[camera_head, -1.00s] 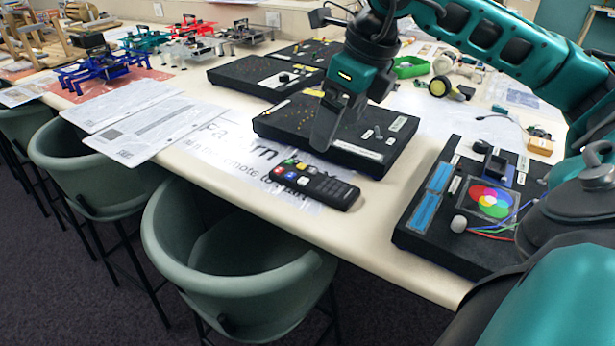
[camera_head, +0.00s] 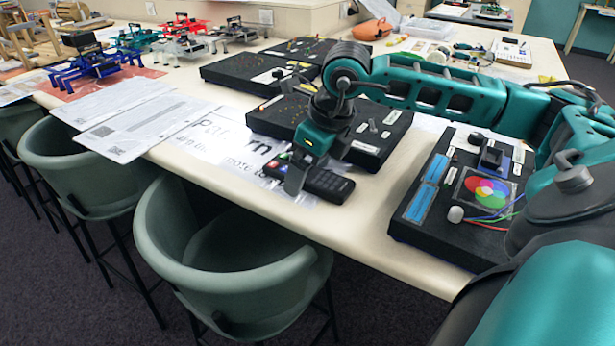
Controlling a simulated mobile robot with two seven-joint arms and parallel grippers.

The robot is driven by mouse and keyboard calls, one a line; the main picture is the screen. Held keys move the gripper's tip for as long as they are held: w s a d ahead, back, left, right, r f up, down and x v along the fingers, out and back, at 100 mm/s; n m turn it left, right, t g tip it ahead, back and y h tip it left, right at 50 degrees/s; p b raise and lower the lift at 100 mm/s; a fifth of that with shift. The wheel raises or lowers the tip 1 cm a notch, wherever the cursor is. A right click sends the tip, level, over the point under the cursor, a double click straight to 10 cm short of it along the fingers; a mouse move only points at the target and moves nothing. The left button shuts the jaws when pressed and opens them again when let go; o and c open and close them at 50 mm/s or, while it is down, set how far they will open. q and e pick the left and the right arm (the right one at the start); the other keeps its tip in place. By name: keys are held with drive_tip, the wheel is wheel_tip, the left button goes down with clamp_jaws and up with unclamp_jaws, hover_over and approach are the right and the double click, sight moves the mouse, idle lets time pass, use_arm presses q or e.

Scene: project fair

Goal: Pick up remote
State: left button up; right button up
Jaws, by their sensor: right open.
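The black remote (camera_head: 328,186) lies on a printed white sheet near the table's front edge. Its coloured buttons are at the left end, partly hidden by my right gripper. My right gripper (camera_head: 291,182) points down at the remote's left half, with its fingers open. It looks very close to the remote; whether the fingers touch it or straddle it I cannot tell. The remote still rests on the table. My left gripper is not in view.
A black board (camera_head: 385,137) stands just behind the remote, and another with a colour disc (camera_head: 487,191) is to the right. Printed sheets (camera_head: 140,120) lie to the left. Green chairs (camera_head: 225,260) stand along the front edge of the table (camera_head: 385,210).

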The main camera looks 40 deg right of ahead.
drive_tip(key=c, duration=1.2)
drive_tip(key=shift+c, duration=0.2)
drive_tip(key=shift+r, duration=0.2)
